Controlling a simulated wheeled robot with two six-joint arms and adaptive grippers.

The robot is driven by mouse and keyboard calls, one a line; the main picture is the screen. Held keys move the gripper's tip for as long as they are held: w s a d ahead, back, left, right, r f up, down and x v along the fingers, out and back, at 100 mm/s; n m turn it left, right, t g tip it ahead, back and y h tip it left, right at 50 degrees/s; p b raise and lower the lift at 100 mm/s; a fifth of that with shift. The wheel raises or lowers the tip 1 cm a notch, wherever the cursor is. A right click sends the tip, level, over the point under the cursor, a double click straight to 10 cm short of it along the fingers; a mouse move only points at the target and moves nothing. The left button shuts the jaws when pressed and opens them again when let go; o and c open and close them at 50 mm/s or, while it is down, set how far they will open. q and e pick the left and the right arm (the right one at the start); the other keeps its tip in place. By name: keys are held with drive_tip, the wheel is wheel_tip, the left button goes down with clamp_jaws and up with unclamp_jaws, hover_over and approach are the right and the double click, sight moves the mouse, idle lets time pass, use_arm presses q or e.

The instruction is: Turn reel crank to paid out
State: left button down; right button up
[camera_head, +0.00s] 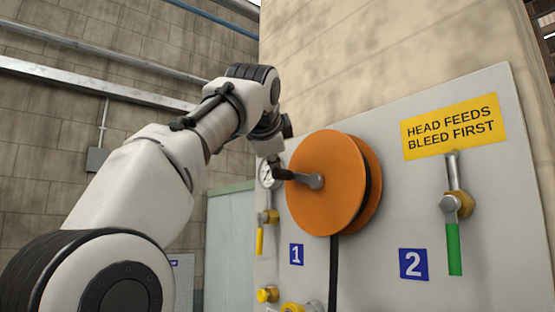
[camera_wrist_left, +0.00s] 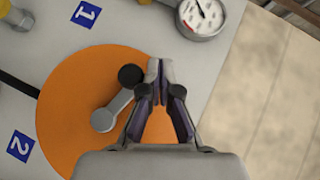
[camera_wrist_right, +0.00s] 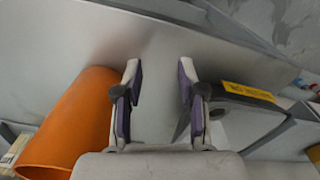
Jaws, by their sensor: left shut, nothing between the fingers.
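The orange reel (camera_head: 328,190) is mounted on the light grey panel. Its grey crank (camera_head: 312,181) points left from the hub, with a dark knob (camera_head: 283,174) at its end. My left gripper (camera_head: 274,160) is by the knob, at the reel's left edge. In the left wrist view my left gripper (camera_wrist_left: 160,70) is shut and empty, just right of the dark knob (camera_wrist_left: 130,75), with the crank arm (camera_wrist_left: 116,104) running down-left to the hub. Whether fingers and knob touch, I cannot tell. My right gripper (camera_wrist_right: 160,75) is open and empty, away from the reel.
A black strap (camera_head: 333,270) hangs from the reel. A gauge (camera_wrist_left: 203,14), a yellow-handled valve (camera_head: 260,240) and a green-handled valve (camera_head: 454,245) are on the panel. Near my right gripper are an orange cylinder (camera_wrist_right: 70,125) and a dark object with a yellow label (camera_wrist_right: 248,91).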

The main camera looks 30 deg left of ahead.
use_arm(q)
drive_tip(key=shift+w+a+f, duration=0.15)
drive_tip(key=shift+w+f, duration=0.05)
drive_tip(key=shift+w, duration=0.05)
use_arm(e)
drive_tip(key=shift+w+a, duration=0.1)
use_arm(q)
drive_tip(key=shift+f, duration=0.1)
drive_tip(key=shift+a+f+n+g+h, duration=0.15)
drive_tip(key=shift+f+n+g+h, duration=0.15)
drive_tip(key=shift+n+g+h, duration=0.15)
use_arm(e)
drive_tip(key=shift+w+a, duration=0.1)
drive_tip(key=shift+a, duration=0.2)
idle(0.4)
idle(0.5)
